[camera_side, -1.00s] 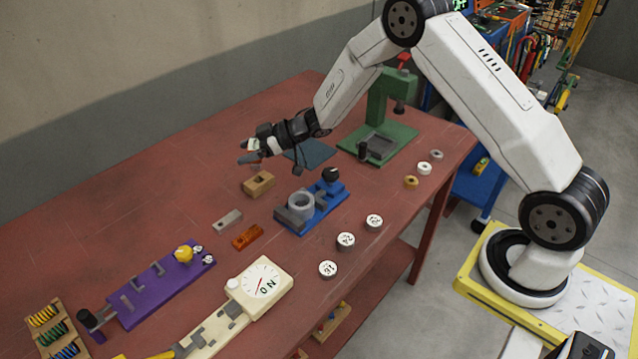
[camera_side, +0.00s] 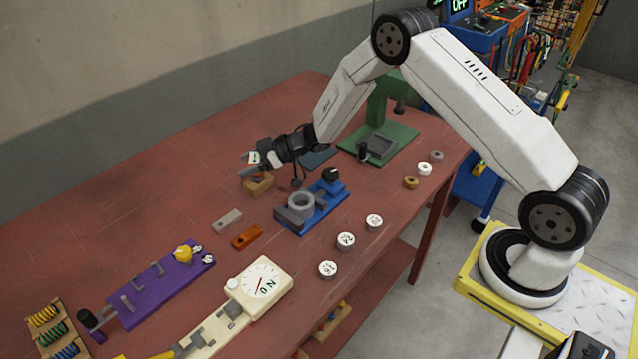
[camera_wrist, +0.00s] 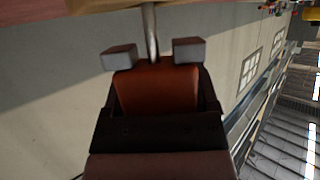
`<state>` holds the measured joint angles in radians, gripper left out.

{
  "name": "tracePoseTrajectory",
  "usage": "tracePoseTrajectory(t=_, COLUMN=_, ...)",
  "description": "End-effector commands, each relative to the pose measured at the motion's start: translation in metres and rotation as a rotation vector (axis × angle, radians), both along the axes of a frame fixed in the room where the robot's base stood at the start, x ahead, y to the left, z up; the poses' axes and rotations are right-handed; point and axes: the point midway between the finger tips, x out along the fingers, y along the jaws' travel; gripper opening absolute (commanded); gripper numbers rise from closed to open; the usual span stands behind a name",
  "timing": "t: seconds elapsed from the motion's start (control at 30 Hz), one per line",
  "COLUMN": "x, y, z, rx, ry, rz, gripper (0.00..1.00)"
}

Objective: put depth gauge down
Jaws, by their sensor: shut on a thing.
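My gripper (camera_side: 251,165) is low over the table, its fingers pointing left, just above the wooden block (camera_side: 258,184). It is shut on a small pale thing with a greenish face, which I take to be the depth gauge (camera_side: 254,157). In the wrist view a thin metal rod (camera_wrist: 151,32) shows between the two grey fingertips (camera_wrist: 154,54) and runs toward the table side. The block's top opening is largely hidden by the gripper. I cannot tell whether the rod touches the block or is inside it.
The blue fixture with a grey ring (camera_side: 301,203) stands right of the block. Grey (camera_side: 228,220) and orange (camera_side: 247,236) blocks lie in front. The green press (camera_side: 378,140) stands behind. The table (camera_side: 150,180) is bare to the left.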

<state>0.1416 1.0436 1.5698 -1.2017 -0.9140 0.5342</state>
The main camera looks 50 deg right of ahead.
Motion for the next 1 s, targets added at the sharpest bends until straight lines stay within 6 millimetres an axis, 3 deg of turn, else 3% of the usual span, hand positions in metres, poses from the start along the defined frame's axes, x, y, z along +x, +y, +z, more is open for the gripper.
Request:
tracePoseTrajectory(t=0.47, x=0.0003, y=0.0000, z=-0.0074, rx=0.000, ry=-0.001, rz=0.000, gripper=0.00)
tracePoseTrajectory(t=0.5, x=0.0000, y=0.0000, z=-0.0079, rx=0.000, ry=0.000, rz=0.000, gripper=0.82)
tracePoseTrajectory(t=0.57, x=0.0000, y=0.0000, z=-0.0078, rx=0.000, ry=0.000, rz=0.000, gripper=1.00)
tracePoseTrajectory(t=1.0, x=0.0003, y=-0.0001, z=-0.0022, rx=0.000, ry=-0.002, rz=-0.001, gripper=1.00)
